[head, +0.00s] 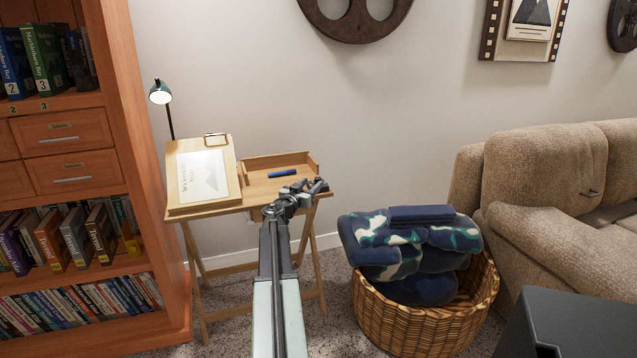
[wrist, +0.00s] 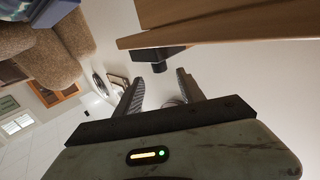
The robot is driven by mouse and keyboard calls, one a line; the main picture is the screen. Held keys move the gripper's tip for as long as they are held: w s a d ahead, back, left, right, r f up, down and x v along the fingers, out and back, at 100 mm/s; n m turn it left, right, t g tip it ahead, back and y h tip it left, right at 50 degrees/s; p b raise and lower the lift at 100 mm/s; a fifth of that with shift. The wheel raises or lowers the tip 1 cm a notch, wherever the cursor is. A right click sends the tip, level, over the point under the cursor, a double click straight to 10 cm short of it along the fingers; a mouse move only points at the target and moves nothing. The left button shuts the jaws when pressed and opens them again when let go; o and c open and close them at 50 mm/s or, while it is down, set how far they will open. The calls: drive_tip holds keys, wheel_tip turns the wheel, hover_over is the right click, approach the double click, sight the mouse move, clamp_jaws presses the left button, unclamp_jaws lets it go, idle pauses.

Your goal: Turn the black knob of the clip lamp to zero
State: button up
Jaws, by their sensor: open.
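The clip lamp (head: 160,93) has a dark green shade with a pale inner face on a thin dark stem, behind the left end of the small wooden desk (head: 225,207). In the wrist view a small black block with a short round black knob (wrist: 158,68) sits against a wooden edge. Whether this knob belongs to the lamp cannot be told. My gripper (head: 306,186) is at the desk's right end. In the wrist view its fingers (wrist: 160,77) are apart and empty, the knob just beyond and between their tips. I see no contact and cannot read the knob's setting.
A slanted board (head: 180,204) with a paper, and a wooden tray (head: 252,163) with a blue object (head: 282,173), are on the desk. A bookcase (head: 150,220) stands left. A wicker basket (head: 400,325) of blankets and a beige sofa (head: 545,165) stand right.

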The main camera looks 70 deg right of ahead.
sight(316, 180)
drive_tip(key=d, duration=0.6)
drive_tip(key=shift+s+d, duration=0.2)
drive_tip(key=shift+s, duration=0.05)
clamp_jaws()
